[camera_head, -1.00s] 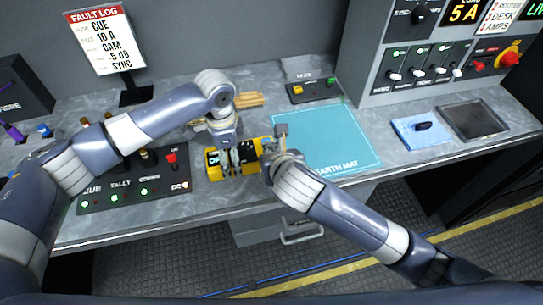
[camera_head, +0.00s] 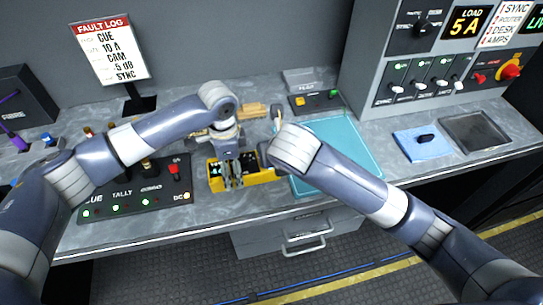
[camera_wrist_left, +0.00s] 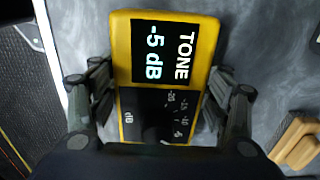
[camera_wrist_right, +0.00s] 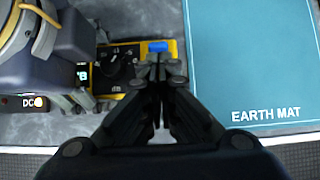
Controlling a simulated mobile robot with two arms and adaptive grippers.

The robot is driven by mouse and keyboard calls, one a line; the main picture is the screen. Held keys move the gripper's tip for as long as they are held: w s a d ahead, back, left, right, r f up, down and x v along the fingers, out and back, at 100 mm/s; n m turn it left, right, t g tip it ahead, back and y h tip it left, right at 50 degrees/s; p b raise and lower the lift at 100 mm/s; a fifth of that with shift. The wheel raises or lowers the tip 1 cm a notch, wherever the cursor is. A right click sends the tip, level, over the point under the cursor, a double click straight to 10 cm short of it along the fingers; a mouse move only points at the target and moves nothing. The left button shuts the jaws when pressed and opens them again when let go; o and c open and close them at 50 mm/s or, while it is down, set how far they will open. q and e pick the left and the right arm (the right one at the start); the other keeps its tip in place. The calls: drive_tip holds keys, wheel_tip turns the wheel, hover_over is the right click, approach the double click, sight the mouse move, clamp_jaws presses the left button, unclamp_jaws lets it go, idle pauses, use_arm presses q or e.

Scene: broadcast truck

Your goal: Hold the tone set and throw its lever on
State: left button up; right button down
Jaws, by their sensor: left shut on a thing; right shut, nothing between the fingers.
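The tone set is a yellow box (camera_head: 262,177) lying on the grey bench, with a dark face. In the left wrist view its screen (camera_wrist_left: 165,52) reads TONE -5 dB, with a dial below. My left gripper (camera_head: 232,180) is shut across the box from both long sides. In the right wrist view a blue piece (camera_wrist_right: 158,46), seemingly the lever, is at the box's right end. My right gripper (camera_wrist_right: 158,68) is shut and empty right by it; I cannot tell whether they touch or how the lever is set. In the head view my right arm hides that end.
The blue earth mat (camera_head: 345,150) lies right of the tone set. A dark panel (camera_head: 130,195) with lit lamps and a red switch stands left. Wooden blocks (camera_head: 252,110) and a small button box (camera_head: 315,101) are behind. A blue cloth (camera_head: 420,143) and dark tray (camera_head: 475,133) lie at right.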

drive_tip(key=shift+s+r, duration=0.1)
drive_tip(key=shift+s, duration=0.05)
drive_tip(key=v, duration=1.3)
drive_tip(key=shift+s, duration=0.1)
use_arm(q)
drive_tip(key=o, duration=1.3)
drive_tip(key=shift+o, duration=0.2)
